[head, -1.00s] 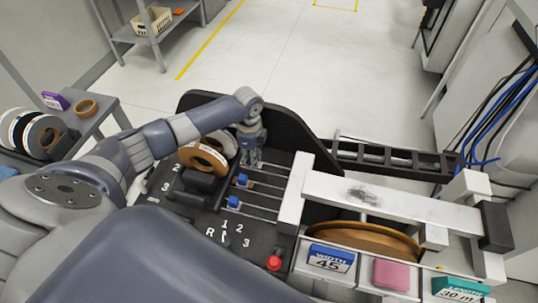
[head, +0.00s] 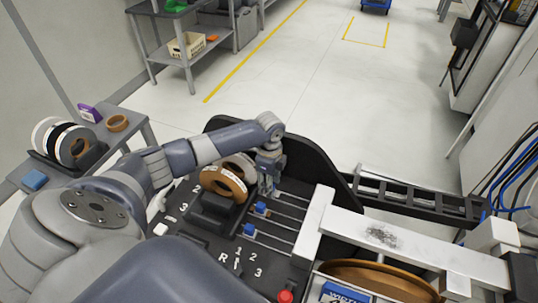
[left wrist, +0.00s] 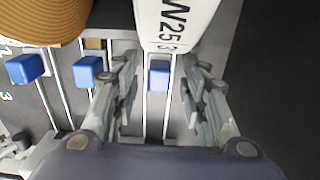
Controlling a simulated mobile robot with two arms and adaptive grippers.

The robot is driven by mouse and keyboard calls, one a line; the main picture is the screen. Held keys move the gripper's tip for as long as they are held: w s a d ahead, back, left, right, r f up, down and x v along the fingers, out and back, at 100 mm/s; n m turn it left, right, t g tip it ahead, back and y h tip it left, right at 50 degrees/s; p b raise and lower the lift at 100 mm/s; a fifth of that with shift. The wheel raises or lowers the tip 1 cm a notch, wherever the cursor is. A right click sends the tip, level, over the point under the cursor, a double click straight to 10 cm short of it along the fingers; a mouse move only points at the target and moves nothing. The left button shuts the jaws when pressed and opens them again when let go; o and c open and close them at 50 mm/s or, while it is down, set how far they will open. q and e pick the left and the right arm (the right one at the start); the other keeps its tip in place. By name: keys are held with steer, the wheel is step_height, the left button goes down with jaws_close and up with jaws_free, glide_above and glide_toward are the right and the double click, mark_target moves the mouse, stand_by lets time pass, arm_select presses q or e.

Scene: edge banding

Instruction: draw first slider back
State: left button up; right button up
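Blue slider knobs sit on parallel rails of the black machine panel. In the left wrist view the first slider (left wrist: 159,74) is between my left gripper's fingers (left wrist: 161,80), with a gap on both sides. The second slider (left wrist: 88,72) and third slider (left wrist: 25,68) are to its left. In the head view my left gripper (head: 267,187) points down at the far rail and hides the first slider. The second (head: 262,208) and third (head: 249,230) sliders show nearer to me. My right gripper is not in view.
Edge-band rolls (head: 223,181) stand left of the sliders; a white W25 label (left wrist: 178,20) shows close above the left fingers. A white beam (head: 400,243) lies to the right, a red button (head: 286,296) in front. A black curved guard (head: 315,165) rises behind.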

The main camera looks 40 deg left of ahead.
arm_select(q)
step_height(320, 180, up, 11)
steer(key=shift+f, duration=0.15)
stand_by(0.6)
